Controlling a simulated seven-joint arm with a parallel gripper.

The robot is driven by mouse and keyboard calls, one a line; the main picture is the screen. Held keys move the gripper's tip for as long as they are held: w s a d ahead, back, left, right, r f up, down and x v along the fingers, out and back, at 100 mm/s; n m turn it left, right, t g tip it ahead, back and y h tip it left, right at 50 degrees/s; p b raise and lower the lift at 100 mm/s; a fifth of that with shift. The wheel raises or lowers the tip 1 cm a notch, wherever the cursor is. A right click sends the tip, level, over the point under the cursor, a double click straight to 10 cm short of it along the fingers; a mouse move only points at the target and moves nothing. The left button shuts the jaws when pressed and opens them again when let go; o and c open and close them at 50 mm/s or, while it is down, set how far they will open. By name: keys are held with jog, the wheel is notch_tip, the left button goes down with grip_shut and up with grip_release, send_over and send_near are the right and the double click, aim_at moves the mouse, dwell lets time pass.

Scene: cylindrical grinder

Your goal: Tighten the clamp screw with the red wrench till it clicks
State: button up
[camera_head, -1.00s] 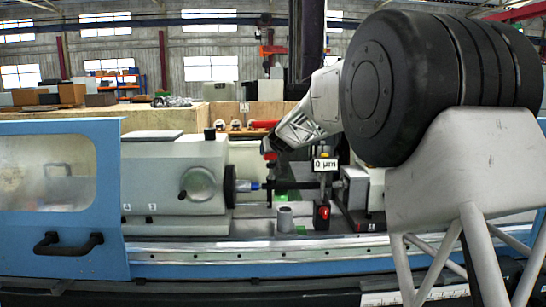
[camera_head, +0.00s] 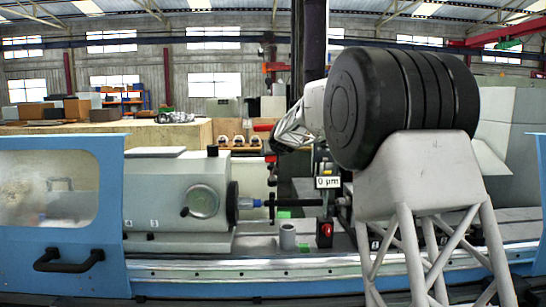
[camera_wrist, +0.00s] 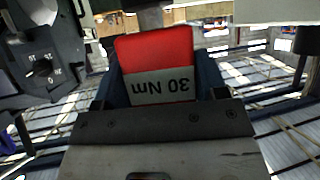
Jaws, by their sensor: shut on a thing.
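The red wrench (camera_wrist: 153,48) fills the middle of the wrist view, with a grey band reading "30 Nm" upside down. My gripper (camera_wrist: 160,88) is shut on it, one dark finger on each side. In the head view my gripper (camera_head: 274,147) is above the spindle line, and the wrench (camera_head: 271,160) hangs below it as a small red and dark shape. A dark upright part, perhaps the clamp, stands on the workpiece line (camera_head: 290,202) below. The clamp screw cannot be made out, nor whether the wrench touches it.
The grey headstock (camera_head: 165,195) is left of the workpiece. A "0 µm" display (camera_head: 328,182) stands to the right, above a small red-and-black box (camera_head: 325,232). The blue door (camera_head: 110,200) is at the left.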

jog(key=shift+w+r, duration=0.3)
jog(key=shift+w, duration=0.15)
jog(key=shift+f, duration=0.15)
dwell(0.3)
jog(key=shift+f, duration=0.6)
jog(key=shift+d+r+n+g+y, duration=0.1)
jog(key=shift+n+g+y, duration=0.3)
jog(key=shift+n+y, duration=0.9)
